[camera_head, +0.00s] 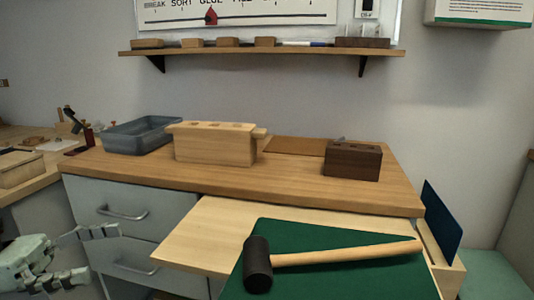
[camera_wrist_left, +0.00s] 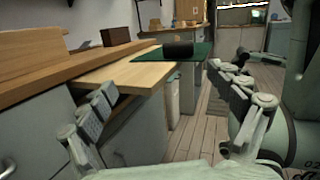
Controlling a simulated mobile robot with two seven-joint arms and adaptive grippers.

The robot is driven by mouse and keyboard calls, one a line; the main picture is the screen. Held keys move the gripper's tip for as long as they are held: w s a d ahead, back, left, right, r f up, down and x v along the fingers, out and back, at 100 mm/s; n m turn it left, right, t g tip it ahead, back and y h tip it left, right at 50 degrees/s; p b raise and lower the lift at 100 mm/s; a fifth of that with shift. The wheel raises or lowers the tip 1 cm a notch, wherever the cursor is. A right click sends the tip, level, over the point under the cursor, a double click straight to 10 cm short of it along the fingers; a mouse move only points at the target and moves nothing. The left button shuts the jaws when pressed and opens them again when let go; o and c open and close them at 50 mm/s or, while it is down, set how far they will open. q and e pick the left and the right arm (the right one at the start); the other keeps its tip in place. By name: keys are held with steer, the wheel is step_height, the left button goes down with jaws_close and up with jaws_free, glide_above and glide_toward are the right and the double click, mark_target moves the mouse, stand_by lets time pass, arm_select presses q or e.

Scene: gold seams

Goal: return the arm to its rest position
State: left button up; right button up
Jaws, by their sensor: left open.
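My left gripper (camera_head: 103,252) is at the lower left of the head view, in front of the grey drawers and left of the pale pull-out board (camera_head: 195,240). Its two fingers are spread apart with nothing between them. In the left wrist view the open fingers (camera_wrist_left: 160,82) frame the edge of the board and the floor beyond. A mallet with a black head (camera_head: 258,265) and a wooden handle lies on the green mat (camera_head: 300,235), apart from the gripper. My right gripper is not seen in either view.
The grey drawer handles (camera_head: 124,214) stand out near the left gripper. On the bench (camera_head: 290,180) are a grey tray (camera_head: 140,136), a pale wooden block (camera_head: 215,146) and a dark block (camera_head: 352,160). A wall shelf (camera_head: 260,50) is above. Open floor (camera_wrist_left: 205,130) shows in the wrist view.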

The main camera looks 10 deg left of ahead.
arm_select(q)
steer(key=w+a+f+n+t+y+p, duration=0.1)
steer(key=w+n+t+y, duration=0.2)
steer(key=w+n+t, duration=0.4)
steer(key=w+a+n+t+y, duration=0.25)
steer(key=n+t, duration=0.25)
steer(key=n, duration=0.4)
steer(key=w+a+f+n+g+y+p, duration=0.1)
steer(key=a+f+n+g+y, duration=0.1)
steer(key=f+n+y, duration=0.8)
steer(key=w+a+f+n+g+y, duration=0.15)
steer(key=f+n+y, duration=0.35)
steer(key=f+n, duration=0.5)
steer(key=s+d+f+n+g, duration=0.5)
steer(key=s+d+f+g, duration=0.1)
steer(key=s+f, duration=0.3)
steer(key=s+d+f+n+g+h+p, duration=0.1)
steer(key=s+d+f+n+g, duration=0.5)
steer(key=s+d+f, duration=0.2)
step_height(320, 180, down, 2)
steer(key=s, duration=0.2)
steer(key=shift+s+f, duration=0.25)
steer(key=shift+s, duration=0.05)
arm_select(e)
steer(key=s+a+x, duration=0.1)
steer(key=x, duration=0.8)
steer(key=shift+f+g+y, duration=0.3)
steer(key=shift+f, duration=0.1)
